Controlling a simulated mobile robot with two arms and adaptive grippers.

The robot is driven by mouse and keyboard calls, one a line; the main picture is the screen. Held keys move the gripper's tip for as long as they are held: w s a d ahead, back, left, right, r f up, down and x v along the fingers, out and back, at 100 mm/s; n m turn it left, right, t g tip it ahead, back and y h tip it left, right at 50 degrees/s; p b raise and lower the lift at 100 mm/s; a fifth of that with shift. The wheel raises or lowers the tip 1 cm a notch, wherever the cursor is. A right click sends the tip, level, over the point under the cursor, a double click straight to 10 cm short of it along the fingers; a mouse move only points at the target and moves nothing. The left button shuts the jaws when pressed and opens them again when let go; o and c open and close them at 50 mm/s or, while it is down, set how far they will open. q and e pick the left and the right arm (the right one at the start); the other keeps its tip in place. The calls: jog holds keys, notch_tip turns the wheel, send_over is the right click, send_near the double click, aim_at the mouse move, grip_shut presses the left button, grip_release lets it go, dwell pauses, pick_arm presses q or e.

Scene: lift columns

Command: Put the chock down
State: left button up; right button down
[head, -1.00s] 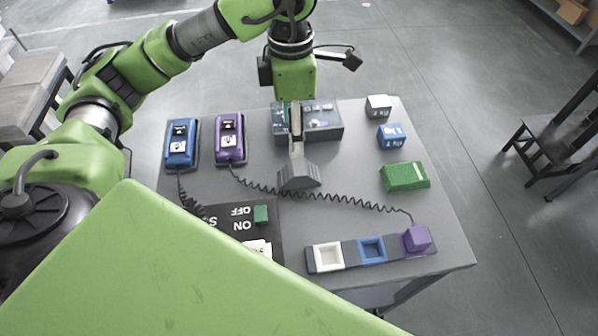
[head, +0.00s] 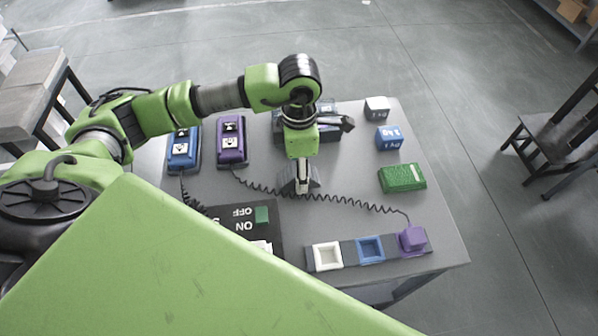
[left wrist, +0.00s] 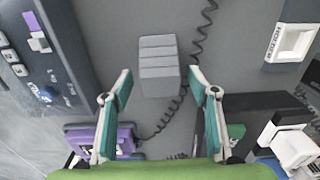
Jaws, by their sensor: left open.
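The chock (left wrist: 158,65) is a grey block with ridges across its top. In the left wrist view it lies over the grey table top, between and just beyond the fingertips of my left gripper (left wrist: 160,82). The jaws are spread, with a gap on each side of the chock. In the head view my left gripper (head: 302,182) points down over the middle of the table and hides most of the chock. Whether the chock's underside is flat on the table is hard to tell. My right gripper is not in view.
A coiled cord passes close by the chock.

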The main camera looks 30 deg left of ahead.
pick_arm(q)
jog(key=shift+f, duration=0.25)
jog(key=c, duration=1.4)
grip_shut()
jog(key=shift+r, duration=0.2)
